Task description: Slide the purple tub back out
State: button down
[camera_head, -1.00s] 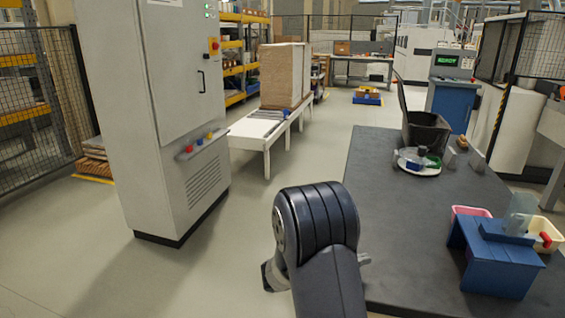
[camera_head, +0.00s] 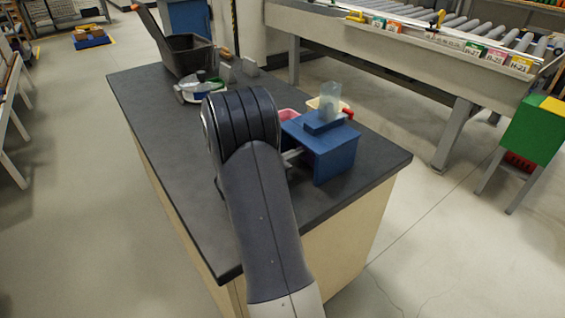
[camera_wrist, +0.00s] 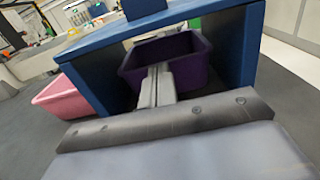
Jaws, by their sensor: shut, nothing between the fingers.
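The purple tub (camera_wrist: 190,68) sits under the blue stand (camera_wrist: 240,45), between its side walls, in the wrist view. My gripper (camera_wrist: 156,72) is shut and empty. Its fingertips reach into the stand's opening and overlap the tub's near side in the picture; I cannot tell whether they touch it. In the head view the blue stand (camera_head: 338,158) is on the dark table, with my gripper (camera_head: 291,154) at its left side. The tub is hidden there.
A pink tub (camera_wrist: 62,98) lies just left of the stand. A clear container (camera_head: 330,103) stands on top of the stand. The table's front corner is clear.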

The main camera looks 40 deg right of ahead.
jog(key=shift+s+d, duration=0.1)
jog(key=shift+d, duration=0.15)
jog(key=d, duration=0.3)
jog(key=d+b, duration=0.1)
jog(key=d, duration=0.2)
jog(key=s+d, duration=0.1)
jog(key=d, duration=0.3)
